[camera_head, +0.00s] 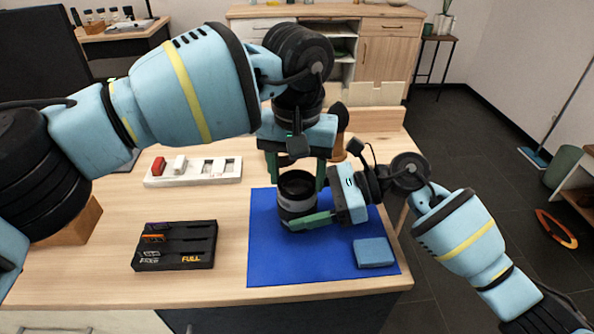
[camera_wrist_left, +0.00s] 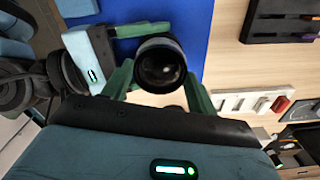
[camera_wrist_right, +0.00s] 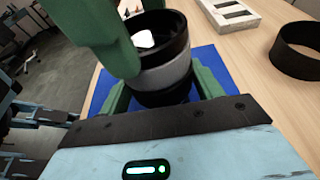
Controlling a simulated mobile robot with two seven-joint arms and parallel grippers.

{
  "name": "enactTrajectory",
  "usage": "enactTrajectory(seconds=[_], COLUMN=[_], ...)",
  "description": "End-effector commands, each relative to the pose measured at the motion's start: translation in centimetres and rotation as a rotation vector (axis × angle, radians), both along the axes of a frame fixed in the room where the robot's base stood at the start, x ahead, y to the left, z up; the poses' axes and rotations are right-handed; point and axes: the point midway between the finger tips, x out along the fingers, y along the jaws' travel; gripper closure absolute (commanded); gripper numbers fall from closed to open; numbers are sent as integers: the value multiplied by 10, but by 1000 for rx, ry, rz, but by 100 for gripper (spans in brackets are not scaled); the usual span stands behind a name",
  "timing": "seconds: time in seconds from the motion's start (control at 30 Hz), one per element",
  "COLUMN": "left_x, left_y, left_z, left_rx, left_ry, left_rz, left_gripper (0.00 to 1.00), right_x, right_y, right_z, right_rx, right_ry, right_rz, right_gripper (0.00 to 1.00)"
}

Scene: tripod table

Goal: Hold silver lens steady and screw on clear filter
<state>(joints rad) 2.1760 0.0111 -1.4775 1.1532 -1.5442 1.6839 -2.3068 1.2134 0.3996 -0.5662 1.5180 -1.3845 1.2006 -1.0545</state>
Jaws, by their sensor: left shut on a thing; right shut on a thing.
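The lens (camera_head: 297,207) stands upright on the blue mat (camera_head: 268,262). It is black with a silver band (camera_wrist_right: 165,75). My right gripper (camera_head: 311,218) comes in from the right, its green fingers shut on the lens body at either side. My left gripper (camera_head: 296,180) points down from above, its green fingers at either side of the lens top. It is shut on the black top rim, apparently the clear filter (camera_wrist_left: 160,64), seated at the lens top. A bright reflection shows inside the rim in the right wrist view. I cannot tell whether the threads are engaged.
A white slotted tray (camera_head: 228,177) and a black battery holder marked FULL (camera_head: 200,265) lie to the left. A blue block (camera_head: 373,252) lies on the mat at front right. A loose black ring (camera_wrist_right: 282,60) stands on the table in the right wrist view.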

Motion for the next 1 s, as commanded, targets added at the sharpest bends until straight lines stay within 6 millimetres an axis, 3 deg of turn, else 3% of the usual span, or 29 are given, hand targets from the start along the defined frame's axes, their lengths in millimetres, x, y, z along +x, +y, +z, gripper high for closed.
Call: enactTrajectory(seconds=[0.13, 0.47, 0.77, 1.0], left_x=[-1, -1, 0, 0], left_y=[1, 1, 1, 1], left_z=[-5, -5, -6, -6], left_rx=[4, 5, 5, 6], left_ry=[6, 6, 6, 6], left_rz=[-93, -117, -346, -364], left_gripper=[67, 67, 67, 67], right_x=[0, 0, 0, 0], right_y=[1, 1, 1, 1], right_z=[3, 4, 4, 4], right_rx=[7, 8, 8, 8], right_ry=[-4, -4, -4, -5], right_rz=[3, 3, 3, 4], right_gripper=[48, 48, 48, 48])
